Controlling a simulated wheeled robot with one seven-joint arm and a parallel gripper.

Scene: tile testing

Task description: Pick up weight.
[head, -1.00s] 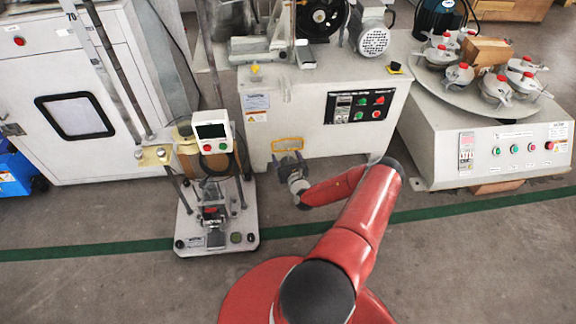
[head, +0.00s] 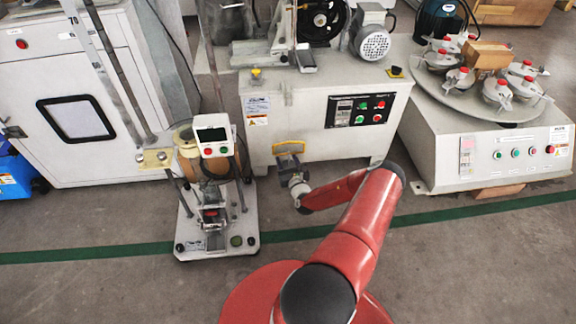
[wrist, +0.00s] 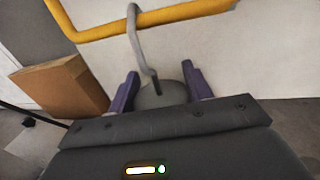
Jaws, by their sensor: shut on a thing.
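The weight (wrist: 160,95) is a grey round body with a tall bent metal hook rising from it, seen in the wrist view. The hook's top crosses a yellow bar (wrist: 150,19); I cannot tell whether it bears on the bar. My gripper (wrist: 160,84) has its two purple fingers on either side of the weight and is shut on it. In the head view my gripper (head: 293,170) is just in front of the white machine's lower wall, below the yellow bar (head: 289,147). The weight is too small there to make out clearly.
A test stand (head: 217,246) with a small display stands on the floor left of my gripper. The white machine (head: 315,128) is close behind it. A brown box (wrist: 62,86) is at the left in the wrist view. A turntable machine (head: 520,150) stands at right.

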